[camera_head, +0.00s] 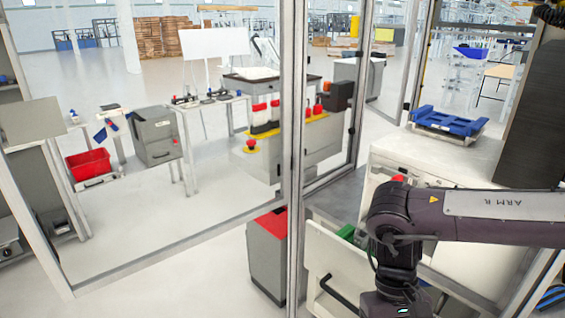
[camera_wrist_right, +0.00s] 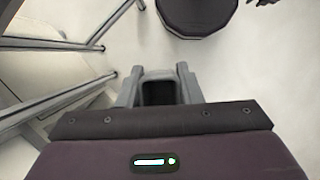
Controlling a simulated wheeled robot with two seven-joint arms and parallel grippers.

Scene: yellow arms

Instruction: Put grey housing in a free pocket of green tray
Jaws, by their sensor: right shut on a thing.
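In the right wrist view, my right gripper (camera_wrist_right: 158,78) is shut on a dark grey, hollow-looking piece (camera_wrist_right: 158,93), which appears to be the grey housing. It sits between the two grey fingers, with pale floor behind it. In the head view, my right arm comes in from the right and bends down at the lower right; its gripper is out of the frame there. A small green patch (camera_head: 347,232) shows just left of my arm, possibly part of the green tray. Most of it is hidden, and no pockets are visible. My left gripper is in neither view.
A white cabinet (camera_head: 420,160) stands behind my right arm, with a blue tray (camera_head: 448,123) on top. A metal frame post (camera_head: 293,150) rises left of the arm. A grey bin with a red top (camera_head: 268,255) stands beside the post. Open floor lies at left.

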